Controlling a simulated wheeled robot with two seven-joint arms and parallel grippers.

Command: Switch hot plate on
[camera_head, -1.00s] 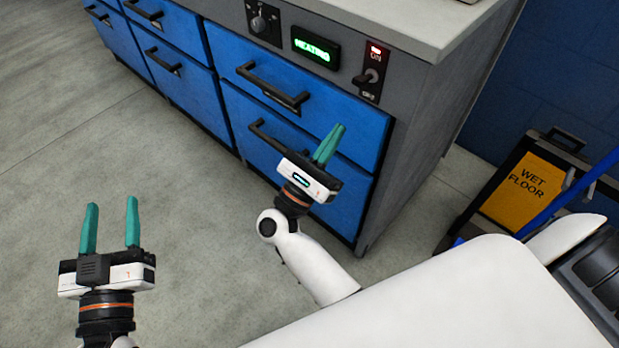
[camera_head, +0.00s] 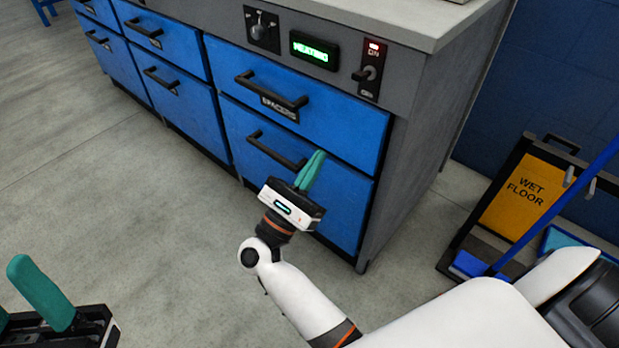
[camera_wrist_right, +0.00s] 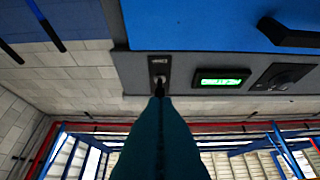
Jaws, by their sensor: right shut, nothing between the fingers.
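The switch panel (camera_head: 369,70) is a dark plate on the grey front of the counter, with a toggle lever and a red light lit at its top beside a label that looks like ON. I cannot tell the lever's exact position. My right gripper (camera_head: 314,160) is shut and empty, apart from the panel, below it and to its left, in front of the lower blue drawer. In the right wrist view, its fingers (camera_wrist_right: 160,98) point toward the switch plate (camera_wrist_right: 159,70) and cover part of it. My left gripper (camera_head: 38,292) is cut off at the lower left.
A green-lit display (camera_head: 315,50) and a rotary knob (camera_head: 262,30) sit left of the switch. Blue drawers with protruding black handles (camera_head: 271,91) lie below. A yellow wet floor sign (camera_head: 522,196) stands at right. The grey floor at left is clear.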

